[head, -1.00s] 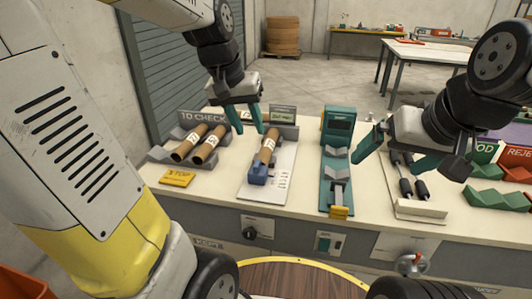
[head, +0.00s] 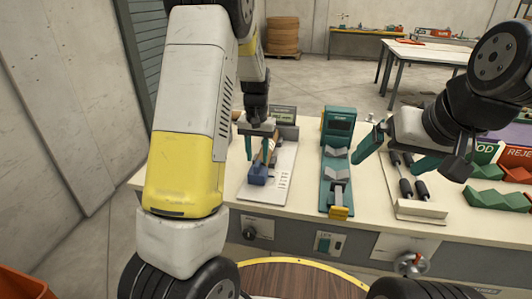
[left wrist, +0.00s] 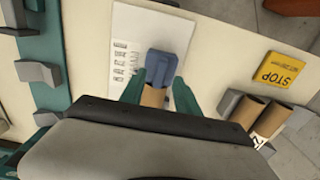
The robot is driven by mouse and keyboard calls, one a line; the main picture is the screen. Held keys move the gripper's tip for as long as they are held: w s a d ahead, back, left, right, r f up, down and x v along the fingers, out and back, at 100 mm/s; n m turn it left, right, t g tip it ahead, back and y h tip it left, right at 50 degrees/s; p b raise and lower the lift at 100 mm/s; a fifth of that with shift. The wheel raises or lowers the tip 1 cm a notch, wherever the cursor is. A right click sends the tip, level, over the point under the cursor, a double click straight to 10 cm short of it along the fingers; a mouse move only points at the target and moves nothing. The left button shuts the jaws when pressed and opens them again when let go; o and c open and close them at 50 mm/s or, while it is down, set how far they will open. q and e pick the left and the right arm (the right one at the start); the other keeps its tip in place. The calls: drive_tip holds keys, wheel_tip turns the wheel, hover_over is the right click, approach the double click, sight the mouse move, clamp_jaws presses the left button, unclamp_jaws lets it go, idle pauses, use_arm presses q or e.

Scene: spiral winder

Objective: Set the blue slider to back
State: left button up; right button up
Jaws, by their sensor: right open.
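My right gripper (head: 397,158) is open and empty, above the bench on the right.
A teal device with a grey cradle (head: 336,165) stands right of the plate. A roller unit (head: 415,190) and green and red trays (head: 483,170) are further right. In the left wrist view, a yellow STOP sign (left wrist: 285,70) and two tubes (left wrist: 257,113) lie at the right.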

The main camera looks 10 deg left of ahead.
sight(258, 172)
use_arm(q)
drive_tip(key=shift+f, duration=1.45)
clamp_jaws()
idle(0.3)
